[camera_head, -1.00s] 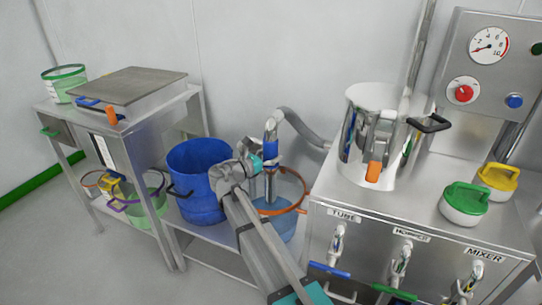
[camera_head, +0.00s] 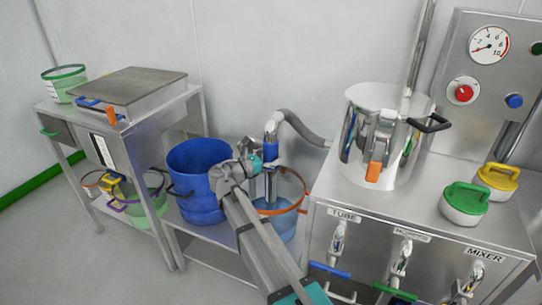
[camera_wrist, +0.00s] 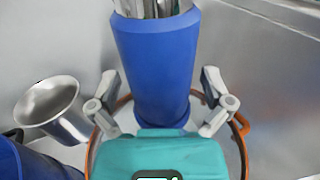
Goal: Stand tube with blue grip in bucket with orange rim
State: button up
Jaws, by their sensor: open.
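The tube's blue grip (camera_head: 271,153) shows in the head view, upright, with a grey hose curving from its top to the right. Its steel lower end (camera_head: 269,187) points down within the outline of the orange-rimmed bucket (camera_head: 304,193). Whether it touches the bucket's floor is hidden. My gripper (camera_head: 262,165) is at the grip's left, partly hiding it. In the wrist view, the blue grip (camera_wrist: 158,65) stands between the spread fingers of my gripper (camera_wrist: 161,98). The gripper is open, and the orange rim (camera_wrist: 243,128) shows beyond it.
A blue bucket (camera_head: 195,180) stands left of the orange-rimmed one on a low shelf. The steel cabinet (camera_head: 330,250) is close on the right, carrying a steel pot (camera_head: 365,130). A bench with a scale (camera_head: 125,85) stands at the left.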

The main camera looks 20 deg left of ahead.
jog(key=v, duration=1.2)
jog(key=shift+s+d, duration=0.1)
jog(key=shift+s, duration=0.05)
dwell(0.9)
